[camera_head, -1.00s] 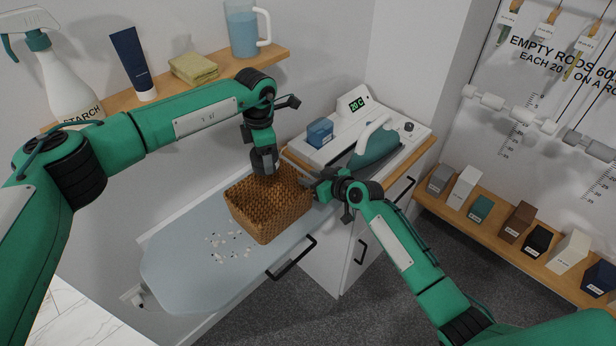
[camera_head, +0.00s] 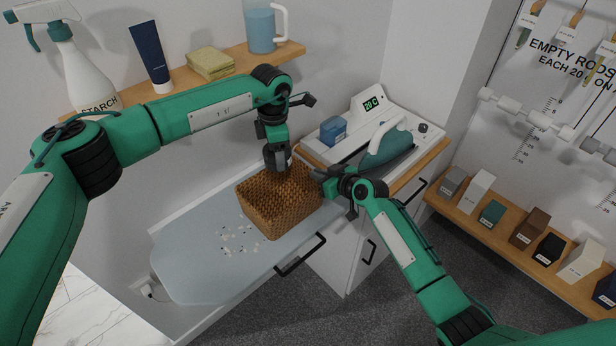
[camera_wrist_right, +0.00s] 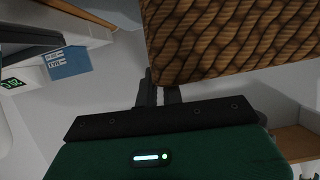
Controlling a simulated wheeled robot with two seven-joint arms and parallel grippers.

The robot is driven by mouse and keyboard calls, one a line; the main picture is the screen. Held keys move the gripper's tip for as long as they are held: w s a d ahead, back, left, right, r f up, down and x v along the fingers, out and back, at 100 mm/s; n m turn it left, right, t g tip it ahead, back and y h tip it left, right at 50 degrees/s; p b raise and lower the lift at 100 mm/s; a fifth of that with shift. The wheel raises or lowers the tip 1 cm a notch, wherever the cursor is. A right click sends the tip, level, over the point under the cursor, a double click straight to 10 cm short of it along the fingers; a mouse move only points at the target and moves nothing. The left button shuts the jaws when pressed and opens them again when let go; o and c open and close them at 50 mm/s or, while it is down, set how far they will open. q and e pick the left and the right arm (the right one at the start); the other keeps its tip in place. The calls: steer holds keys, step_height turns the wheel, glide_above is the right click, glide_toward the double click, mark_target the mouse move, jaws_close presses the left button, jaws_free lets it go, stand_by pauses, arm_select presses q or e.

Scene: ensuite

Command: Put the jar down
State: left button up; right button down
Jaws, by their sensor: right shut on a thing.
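I see no thing that is clearly a jar. A brown woven basket (camera_head: 280,203) is over the pale blue ironing board (camera_head: 190,265); I cannot tell whether it rests on it. My right gripper (camera_head: 335,186) is shut at the basket's right side. My left gripper (camera_head: 278,160) points down at the basket's back rim. Its fingertips are hidden, so I cannot tell its state. The basket's inside is mostly hidden.
Small light and dark bits (camera_head: 238,240) lie on the board left of the basket. An iron (camera_head: 388,148) and a blue box (camera_head: 333,130) are on the white cabinet behind. A wall shelf (camera_head: 170,88) holds a blue-filled jug (camera_head: 260,28), cloth, tube and starch bottle.

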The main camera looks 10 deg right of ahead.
mark_target(275, 165)
arm_select(q)
steer(key=m, duration=0.2)
steer(key=s+m, duration=0.1)
steer(key=m, duration=0.1)
steer(key=s+m, duration=0.1)
steer(key=m, duration=0.1)
steer(key=shift+s+a+f+m, duration=0.2)
steer(key=shift+f+m, duration=0.1)
steer(key=shift+m, duration=0.1)
steer(key=m, duration=0.1)
steer(key=s+m, duration=0.1)
steer(key=m, duration=0.3)
steer(key=shift+s+a+f, duration=0.15)
steer(key=shift+s, duration=0.2)
steer(key=shift+m, duration=0.3)
step_height(275, 165, down, 18)
steer(key=o, duration=1.1)
steer(key=shift+f, duration=0.1)
steer(key=shift+o, duration=0.2)
step_height(275, 165, up, 12)
